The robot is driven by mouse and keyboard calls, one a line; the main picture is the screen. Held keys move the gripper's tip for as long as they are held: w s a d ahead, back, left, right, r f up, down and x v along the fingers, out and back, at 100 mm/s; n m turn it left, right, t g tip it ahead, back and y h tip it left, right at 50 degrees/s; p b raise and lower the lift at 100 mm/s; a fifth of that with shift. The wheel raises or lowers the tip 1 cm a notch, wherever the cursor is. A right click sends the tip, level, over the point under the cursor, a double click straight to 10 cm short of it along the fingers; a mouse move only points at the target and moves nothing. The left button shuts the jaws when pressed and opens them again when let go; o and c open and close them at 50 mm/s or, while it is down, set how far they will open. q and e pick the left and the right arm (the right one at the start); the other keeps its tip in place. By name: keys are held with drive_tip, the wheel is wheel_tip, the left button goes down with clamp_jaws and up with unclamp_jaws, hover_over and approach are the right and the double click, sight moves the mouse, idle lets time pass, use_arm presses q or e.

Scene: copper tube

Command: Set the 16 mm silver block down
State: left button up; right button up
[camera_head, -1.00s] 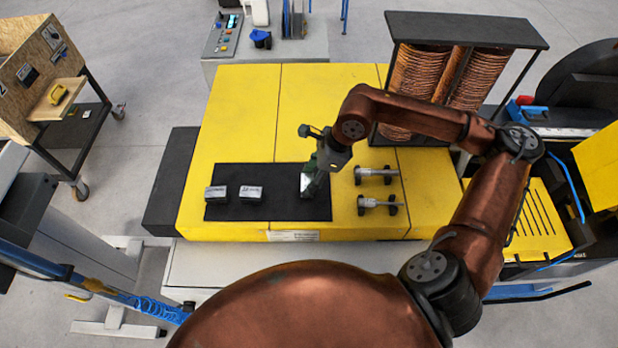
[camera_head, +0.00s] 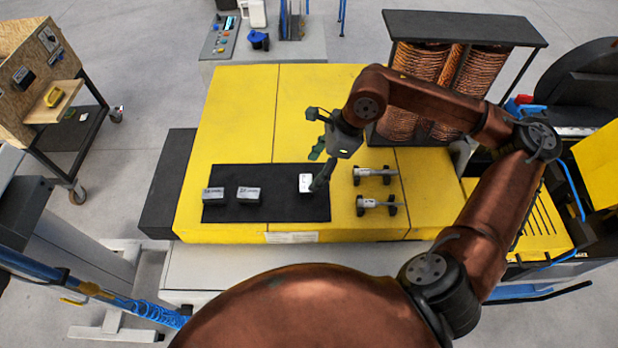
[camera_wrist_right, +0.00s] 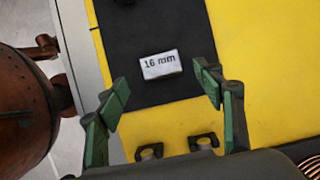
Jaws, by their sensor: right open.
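The 16 mm silver block (camera_head: 305,183) lies on the right part of the black mat (camera_head: 280,208), and its "16 mm" label faces up in the right wrist view (camera_wrist_right: 160,64). My right gripper (camera_head: 318,166) is open and empty just above and beside the block. In the right wrist view its two green fingers (camera_wrist_right: 166,92) stand wide apart, with the block beyond them and clear of both. Two more silver blocks, one at the far left (camera_head: 214,195) and one beside it (camera_head: 249,194), sit on the mat. My left gripper is not in view.
Two grey tools on dark stands, an upper one (camera_head: 374,173) and a lower one (camera_head: 376,203), are right of the mat on the yellow surface (camera_head: 240,110). A rack of copper coils (camera_head: 420,75) stands behind my right arm. The mat's middle is free.

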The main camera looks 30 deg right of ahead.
drive_tip(key=v, duration=0.6)
drive_tip(key=shift+r+b, duration=0.2)
drive_tip(key=shift+b, duration=0.25)
